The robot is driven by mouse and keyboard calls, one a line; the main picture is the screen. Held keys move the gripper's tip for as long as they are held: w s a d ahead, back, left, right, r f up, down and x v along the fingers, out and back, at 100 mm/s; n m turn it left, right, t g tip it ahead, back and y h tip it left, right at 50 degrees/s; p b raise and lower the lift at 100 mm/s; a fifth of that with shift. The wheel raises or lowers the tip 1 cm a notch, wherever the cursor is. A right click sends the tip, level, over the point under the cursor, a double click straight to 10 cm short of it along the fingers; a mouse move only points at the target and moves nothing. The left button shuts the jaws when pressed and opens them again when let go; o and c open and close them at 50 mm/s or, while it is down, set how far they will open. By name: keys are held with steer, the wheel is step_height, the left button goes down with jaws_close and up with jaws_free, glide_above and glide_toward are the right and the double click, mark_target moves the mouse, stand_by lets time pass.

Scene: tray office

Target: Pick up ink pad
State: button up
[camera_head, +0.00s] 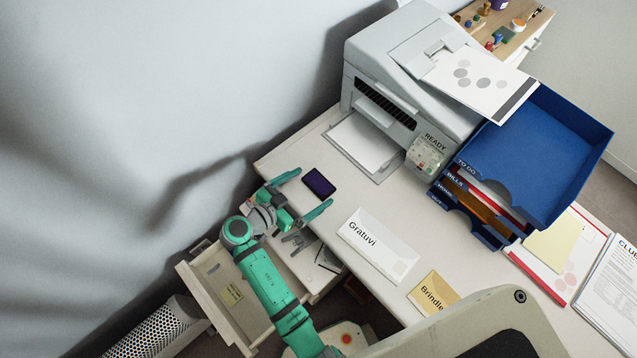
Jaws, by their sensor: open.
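The ink pad (319,182), a small dark rectangle with a purple face, lies flat on the white desk near its left edge. My gripper (303,195) is open, its two teal fingers spread toward the pad. The pad is just beyond the fingertips, and the jaws look empty. From this view I cannot tell how high the fingers are above the desk.
A grey printer (415,85) stands behind the pad, with paper (363,143) in its output tray. Blue stacked trays (560,150) stand to the right. Name cards "Gratuvi" (377,245) and "Brindle" (433,293) lie nearer. An open drawer (222,308) is below left.

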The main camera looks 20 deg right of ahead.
mark_target(319, 185)
steer(key=shift+x, duration=1.25)
steer(key=c, duration=1.2)
steer(key=shift+r, duration=0.1)
